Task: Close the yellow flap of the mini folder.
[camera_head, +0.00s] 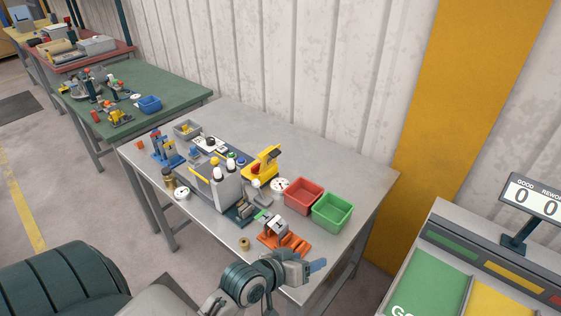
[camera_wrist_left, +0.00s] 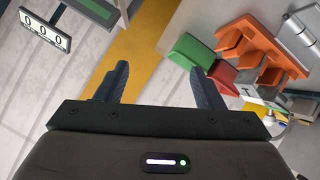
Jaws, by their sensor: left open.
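My left gripper (camera_head: 315,266) is at the table's front edge, in front of the orange rack and well apart from the yellow piece. In the left wrist view its two dark fingers (camera_wrist_left: 159,85) are spread wide with nothing between them. My right gripper is not in view.
A red bin (camera_head: 303,195) and a green bin (camera_head: 332,211) stand right of the yellow piece. An orange rack (camera_head: 284,244) lies near the front edge. A grey machine block (camera_head: 226,190) stands left of centre. The table's back right is clear.

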